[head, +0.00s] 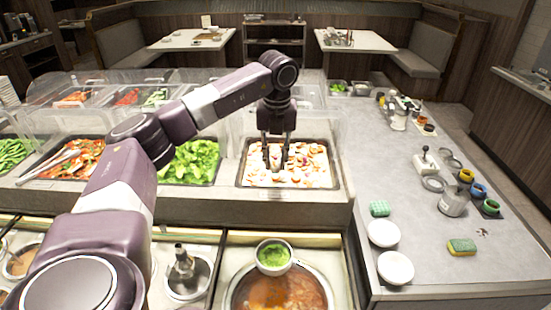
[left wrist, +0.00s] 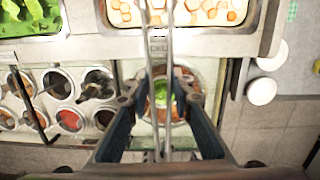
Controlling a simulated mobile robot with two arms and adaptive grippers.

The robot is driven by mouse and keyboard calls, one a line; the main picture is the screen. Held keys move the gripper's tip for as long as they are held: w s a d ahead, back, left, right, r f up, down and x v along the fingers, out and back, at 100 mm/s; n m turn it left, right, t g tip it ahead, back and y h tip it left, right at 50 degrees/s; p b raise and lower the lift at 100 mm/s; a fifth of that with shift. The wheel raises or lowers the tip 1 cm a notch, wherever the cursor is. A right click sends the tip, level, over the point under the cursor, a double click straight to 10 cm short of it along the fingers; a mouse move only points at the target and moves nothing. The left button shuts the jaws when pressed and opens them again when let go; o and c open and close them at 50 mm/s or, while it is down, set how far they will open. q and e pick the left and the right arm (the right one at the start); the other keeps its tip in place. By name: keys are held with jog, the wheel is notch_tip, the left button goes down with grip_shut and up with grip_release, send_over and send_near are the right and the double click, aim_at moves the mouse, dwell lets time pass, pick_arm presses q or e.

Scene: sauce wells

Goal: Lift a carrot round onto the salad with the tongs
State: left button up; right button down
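My left gripper (head: 276,135) points down over the tray (head: 241,180) of pale chunks and orange-red rounds. In the left wrist view its two fingers (left wrist: 166,82) close around a pair of metal tongs (left wrist: 158,50). The two arms of the tongs run up out of the top of that view, toward the tray; their tips are out of sight there. A small bowl of green salad (head: 273,254) stands by the soup pot, and it also shows between the fingers in the left wrist view (left wrist: 162,92). My right gripper is not in view.
A lettuce tray (head: 190,163) and a tray of orange-red food with other tongs (head: 48,165) lie to the left. Sauce wells (head: 188,285) sit in front. The right counter holds white dishes (head: 395,268), a sponge (head: 461,247) and jars. Clear guards stand behind the trays.

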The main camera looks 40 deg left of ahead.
pick_arm(q)
notch_tip(320, 180, down, 7)
jog(key=b, duration=0.4)
jog(key=shift+r, duration=0.15)
jog(key=shift+c, duration=0.2)
grip_shut()
notch_tip(320, 180, up, 12)
jog(key=p, duration=0.8)
